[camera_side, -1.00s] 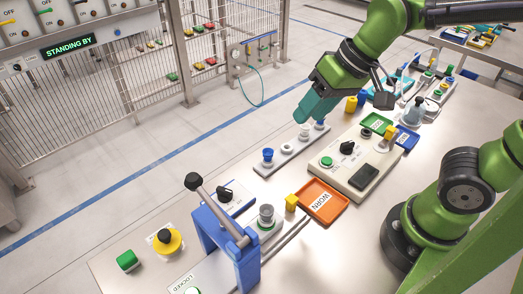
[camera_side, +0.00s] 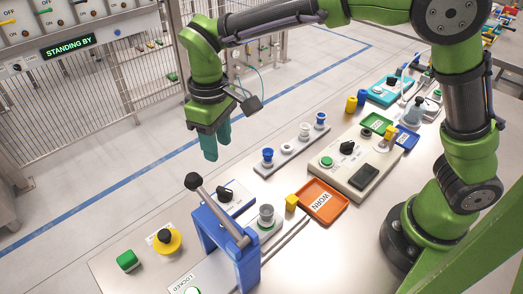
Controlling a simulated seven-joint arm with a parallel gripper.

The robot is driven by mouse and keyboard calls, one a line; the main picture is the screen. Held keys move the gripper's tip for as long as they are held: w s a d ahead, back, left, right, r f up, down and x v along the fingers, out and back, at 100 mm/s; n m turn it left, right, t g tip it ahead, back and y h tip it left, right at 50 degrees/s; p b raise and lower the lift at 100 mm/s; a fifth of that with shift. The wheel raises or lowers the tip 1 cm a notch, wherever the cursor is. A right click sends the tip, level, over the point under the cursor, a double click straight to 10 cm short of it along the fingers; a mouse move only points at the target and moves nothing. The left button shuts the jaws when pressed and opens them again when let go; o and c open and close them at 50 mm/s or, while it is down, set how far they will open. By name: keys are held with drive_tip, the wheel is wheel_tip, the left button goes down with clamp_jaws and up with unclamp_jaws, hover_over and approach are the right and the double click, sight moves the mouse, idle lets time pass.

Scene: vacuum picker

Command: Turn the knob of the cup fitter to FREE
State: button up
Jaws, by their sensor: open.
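One black knob (camera_side: 347,148) sits on a beige box (camera_side: 377,192) with a green button and a dark pad. The other black knob (camera_side: 225,193) sits on a blue-edged white plate behind the blue lever frame (camera_side: 222,236). Their markings are too small to read. My gripper (camera_side: 216,152) is open and empty, its teal fingers pointing down. It hangs in the air, up and left of the beige box, above the plate knob in the picture, touching nothing.
A raised black-tipped lever (camera_side: 211,203) stands near the plate knob. A strip of several cups (camera_side: 287,149) lies between my gripper and the beige box. An orange WORN tray (camera_side: 326,211) and a yellow-based black button (camera_side: 166,241) are nearby. The fence is at the back.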

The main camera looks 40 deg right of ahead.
sight(224, 190)
wheel_tip(224, 190, down, 14)
drive_tip(key=shift+r, duration=0.1)
idle(0.4)
clamp_jaws()
